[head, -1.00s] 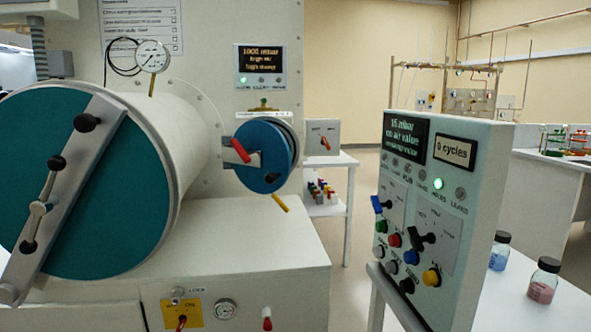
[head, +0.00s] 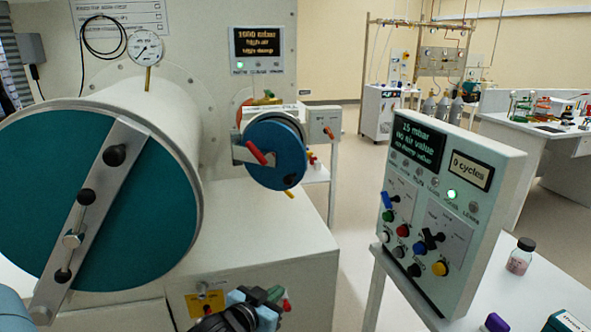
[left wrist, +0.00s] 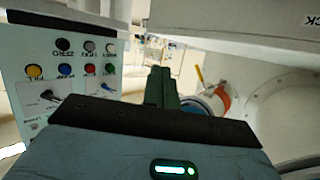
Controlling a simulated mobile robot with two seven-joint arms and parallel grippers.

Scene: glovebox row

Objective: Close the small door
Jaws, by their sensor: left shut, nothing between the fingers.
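The small door (head: 282,155) is a round blue disc with a red handle (head: 256,152) on a grey bar. It stands at the front of the small chamber on the white wall, right of the big teal door; I cannot tell whether it is fully shut. My left gripper (head: 275,294) is at the bottom of the head view, below and in front of the small door and apart from it. Its green fingers (left wrist: 162,88) are together and empty in the left wrist view. That view also shows the small chamber's end (left wrist: 208,101), partly hidden behind the fingers. My right gripper is not in view.
The big teal door (head: 140,215) with its grey bar fills the left. A yellow lock plate (head: 206,303) is on the cabinet front near my gripper. Open floor lies between cabinet and panel.

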